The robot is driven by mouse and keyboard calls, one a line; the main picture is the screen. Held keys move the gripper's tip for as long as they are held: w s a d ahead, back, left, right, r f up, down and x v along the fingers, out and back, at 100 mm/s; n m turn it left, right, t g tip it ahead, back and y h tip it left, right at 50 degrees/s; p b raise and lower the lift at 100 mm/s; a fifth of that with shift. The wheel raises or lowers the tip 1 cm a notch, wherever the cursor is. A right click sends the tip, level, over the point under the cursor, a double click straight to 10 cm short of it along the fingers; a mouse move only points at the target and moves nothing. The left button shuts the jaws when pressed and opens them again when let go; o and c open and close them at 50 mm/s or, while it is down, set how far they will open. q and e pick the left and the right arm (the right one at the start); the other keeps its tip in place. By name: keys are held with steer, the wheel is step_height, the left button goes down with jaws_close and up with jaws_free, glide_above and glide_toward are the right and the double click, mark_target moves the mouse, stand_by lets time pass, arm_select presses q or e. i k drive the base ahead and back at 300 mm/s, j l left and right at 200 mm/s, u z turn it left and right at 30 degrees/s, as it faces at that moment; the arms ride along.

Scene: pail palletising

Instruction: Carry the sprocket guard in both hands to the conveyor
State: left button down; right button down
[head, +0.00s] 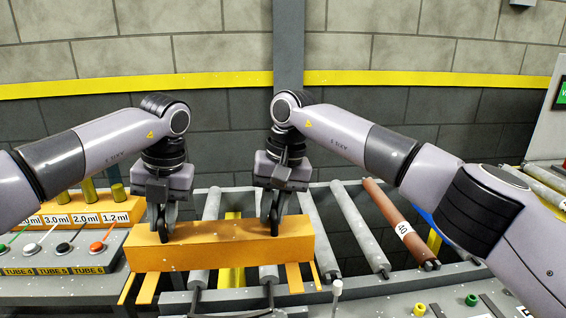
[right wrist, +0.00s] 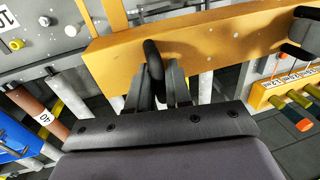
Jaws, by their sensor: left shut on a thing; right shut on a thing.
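The sprocket guard (head: 225,249) is a long yellow-orange box-like piece, seen in the middle of the head view over the conveyor. My left gripper (head: 163,232) is shut on it near its left end. My right gripper (head: 273,228) is shut on it right of its middle. The guard looks about level; I cannot tell whether it touches the rollers. In the right wrist view the guard (right wrist: 205,45) runs across the top, with my right gripper (right wrist: 153,75) on it. The conveyor's grey rollers (head: 360,228) show behind and right of the guard.
A panel with coloured buttons (head: 66,248) and tube labels stands at the left, with a yellow rack of tubes (head: 88,190) behind it. A brown roller marked 40 (head: 400,225) lies at the right. A grey panel with knobs (head: 440,304) is in front. A brick wall stands behind.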

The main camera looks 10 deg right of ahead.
mark_target(358, 223)
steer(key=i+l, duration=0.1)
steer(key=l, duration=0.4)
steer(key=i+l, duration=0.1)
steer(key=l, duration=0.35)
steer(key=i+l, duration=0.15)
steer(key=l, duration=0.35)
steer(key=i+l, duration=0.1)
steer(key=l, duration=0.4)
steer(key=i, duration=0.4)
